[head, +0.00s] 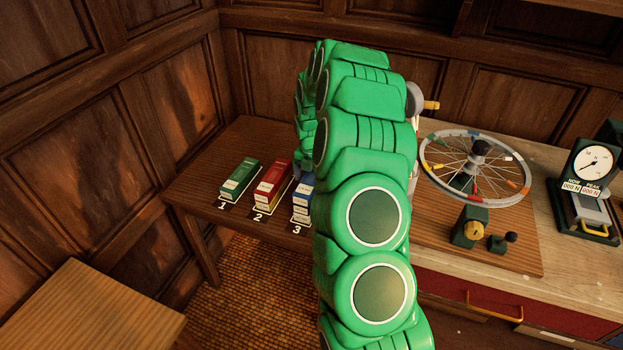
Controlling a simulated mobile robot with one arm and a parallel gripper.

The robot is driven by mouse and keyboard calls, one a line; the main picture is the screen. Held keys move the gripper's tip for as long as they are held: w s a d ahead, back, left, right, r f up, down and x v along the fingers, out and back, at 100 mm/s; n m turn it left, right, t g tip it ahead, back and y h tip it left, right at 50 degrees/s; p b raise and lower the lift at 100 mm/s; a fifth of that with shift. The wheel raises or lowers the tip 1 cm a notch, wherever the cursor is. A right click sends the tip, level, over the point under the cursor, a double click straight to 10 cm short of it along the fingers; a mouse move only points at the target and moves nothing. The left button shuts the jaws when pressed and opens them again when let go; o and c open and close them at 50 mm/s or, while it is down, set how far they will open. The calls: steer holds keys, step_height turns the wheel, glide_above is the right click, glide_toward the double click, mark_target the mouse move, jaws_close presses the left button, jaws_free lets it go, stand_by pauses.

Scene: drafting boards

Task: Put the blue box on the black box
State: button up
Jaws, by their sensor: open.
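A blue box (304,188) with a pale label shows above the white number 3 on the wooden side table. My green arm covers its right part, and it seems to top a small stack. I cannot make out a black box; my arm hides part of the table. My arm rises through the middle of the view and bends down at its far left side, near the blue box. My gripper itself is hidden behind the arm.
A green box (241,177) lies at number 1 and a red box (272,183) at number 2 on the side table (205,170). A spoked wheel (510,191) and a dial gauge (594,162) stand on the right bench. A bare wooden surface (90,310) is at lower left.

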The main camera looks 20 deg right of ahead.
mark_target(311, 177)
step_height(311, 177, up, 11)
steer(key=s+a+r+m, duration=0.7)
steer(key=s+a+r, duration=0.3)
steer(key=s, duration=0.1)
steer(key=s+a+r+m, duration=0.1)
steer(key=s+a+m, duration=0.1)
steer(key=s+m, duration=0.4)
steer(key=s+a+r+m+g, duration=0.1)
steer(key=s+m, duration=0.6)
steer(key=s, duration=1)
steer(key=s+a+r+m, duration=0.2)
steer(key=s+a+m, duration=0.2)
steer(key=s+m, duration=0.3)
steer(key=s, duration=0.5)
steer(key=shift+s+r+g, duration=0.15)
steer(key=shift+g, duration=0.25)
